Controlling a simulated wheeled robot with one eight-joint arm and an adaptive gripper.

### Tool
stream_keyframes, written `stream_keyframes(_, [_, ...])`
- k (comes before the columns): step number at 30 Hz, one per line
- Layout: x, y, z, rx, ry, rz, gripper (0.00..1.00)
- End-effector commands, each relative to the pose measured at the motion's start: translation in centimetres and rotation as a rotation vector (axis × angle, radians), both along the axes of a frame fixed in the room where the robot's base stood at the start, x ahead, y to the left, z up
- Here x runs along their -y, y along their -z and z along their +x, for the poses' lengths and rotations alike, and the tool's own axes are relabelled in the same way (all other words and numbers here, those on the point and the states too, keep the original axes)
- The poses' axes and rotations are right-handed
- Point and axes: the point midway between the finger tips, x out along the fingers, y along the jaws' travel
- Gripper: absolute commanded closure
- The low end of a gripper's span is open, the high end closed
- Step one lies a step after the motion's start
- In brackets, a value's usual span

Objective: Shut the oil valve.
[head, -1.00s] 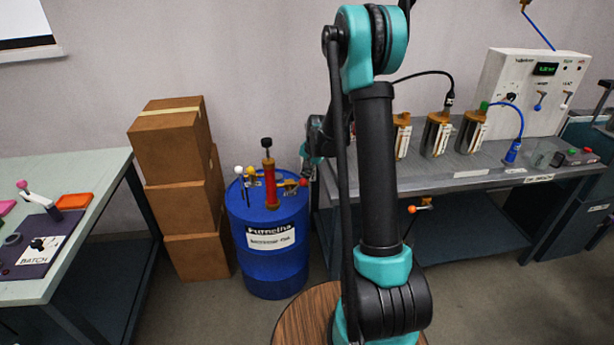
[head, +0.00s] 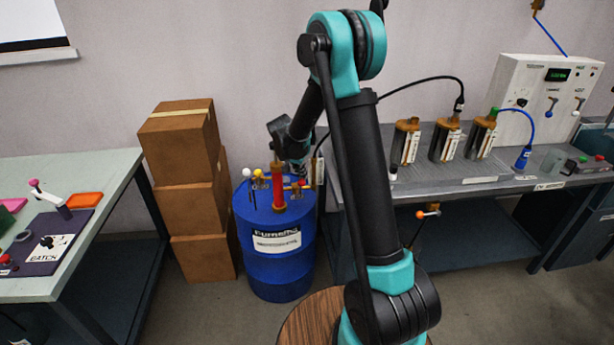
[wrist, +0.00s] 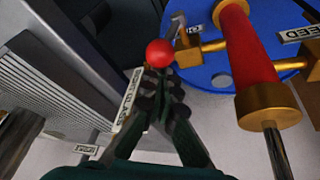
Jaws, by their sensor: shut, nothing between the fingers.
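A blue drum (head: 274,262) carries an upright red pump cylinder (head: 278,192) with brass fittings. Small levers with a white ball (head: 246,173), a yellow ball (head: 257,173) and a red ball (wrist: 160,52) sit around it. I cannot tell for sure which lever is the oil valve. My gripper (wrist: 158,80) is shut and empty. In the wrist view its fingertips are right at the red ball, which joins a brass fitting (wrist: 187,50) beside the red cylinder (wrist: 246,48). Whether they touch the ball is unclear. In the head view my gripper is above the drum's right side, partly hidden.
Stacked cardboard boxes (head: 180,130) stand left of the drum. A grey bench (head: 470,178) with several canisters and a white control panel (head: 538,105) is close on the right. An orange-tipped lever (head: 421,214) hangs below it. A pale table (head: 110,180) is at far left.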

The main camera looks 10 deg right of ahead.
Motion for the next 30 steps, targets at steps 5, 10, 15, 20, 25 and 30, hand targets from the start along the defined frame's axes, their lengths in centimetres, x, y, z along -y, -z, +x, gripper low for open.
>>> stream_keyframes(5, [-1.0,-0.1,-0.1,-0.002,-0.003,0.001,1.00])
stream_keyframes(10, [-1.5,-0.1,-0.1,-0.002,-0.002,0.002,1.00])
stream_keyframes(15, [-1.8,-0.1,-0.1,-0.003,-0.001,0.004,1.00])
stream_keyframes(20, [-1.8,-0.1,-0.1,-0.003,-0.001,0.004,1.00])
stream_keyframes(25, [-1.8,-0.1,-0.1,-0.003,-0.003,0.005,1.00])
stream_keyframes(30, [-1.9,-0.1,-0.2,-0.004,-0.002,0.005,1.00])
